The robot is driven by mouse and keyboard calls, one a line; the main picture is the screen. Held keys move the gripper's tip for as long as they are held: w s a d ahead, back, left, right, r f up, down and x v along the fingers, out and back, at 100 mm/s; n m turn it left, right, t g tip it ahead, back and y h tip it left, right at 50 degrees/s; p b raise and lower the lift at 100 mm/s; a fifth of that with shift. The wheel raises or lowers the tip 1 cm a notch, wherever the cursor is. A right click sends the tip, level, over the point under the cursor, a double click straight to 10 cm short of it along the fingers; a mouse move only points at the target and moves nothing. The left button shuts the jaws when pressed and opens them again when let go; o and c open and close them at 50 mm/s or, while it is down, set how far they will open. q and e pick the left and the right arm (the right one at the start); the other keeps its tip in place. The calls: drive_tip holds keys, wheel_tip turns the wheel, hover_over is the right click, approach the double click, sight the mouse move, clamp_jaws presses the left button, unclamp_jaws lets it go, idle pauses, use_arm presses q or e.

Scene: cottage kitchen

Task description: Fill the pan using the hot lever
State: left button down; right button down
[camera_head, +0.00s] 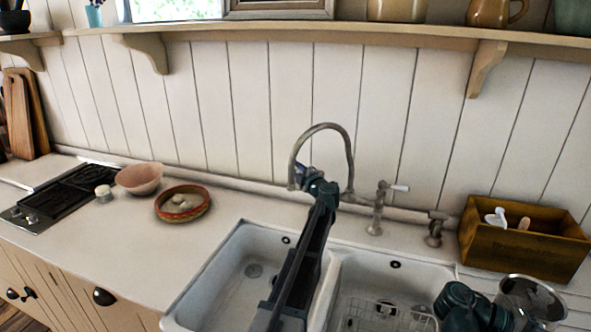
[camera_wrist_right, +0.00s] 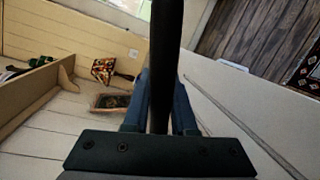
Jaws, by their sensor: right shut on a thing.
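The tap's curved grey spout (camera_head: 347,140) rises behind the double white sink. A lever with a white handle (camera_head: 398,188) stands to its right. My left arm reaches up across the sink, and my left gripper (camera_head: 300,178) is by the spout's left end, where the other lever may be hidden. I cannot see whether its fingers are open or shut. A shiny metal pan (camera_head: 530,297) is at the lower right, partly cut off by the frame. My right gripper (camera_head: 488,308) is beside it; in the right wrist view its fingers are shut on a long dark handle (camera_wrist_right: 165,65).
The left basin (camera_head: 235,280) is empty; the right basin holds a wire rack (camera_head: 385,312). A wooden box (camera_head: 525,240) stands on the counter at right. A pink bowl (camera_head: 140,178), a red-rimmed dish (camera_head: 183,203) and a black hob (camera_head: 65,190) are at left. A shelf (camera_head: 400,30) runs above.

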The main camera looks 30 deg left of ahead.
use_arm(q)
drive_tip(key=shift+s, duration=0.15)
drive_tip(key=s+d+n+g+y, duration=0.1)
drive_tip(key=s+d+n+g, duration=0.2)
drive_tip(key=s+n+g, duration=0.4)
drive_tip(key=shift+n+g+y, duration=0.4)
drive_tip(key=shift+n+g, duration=0.6)
drive_tip(key=shift+g, duration=2.2)
drive_tip(key=shift+d+f, duration=0.1)
drive_tip(key=c, duration=0.7)
unclamp_jaws()
drive_tip(key=shift+w, duration=0.1)
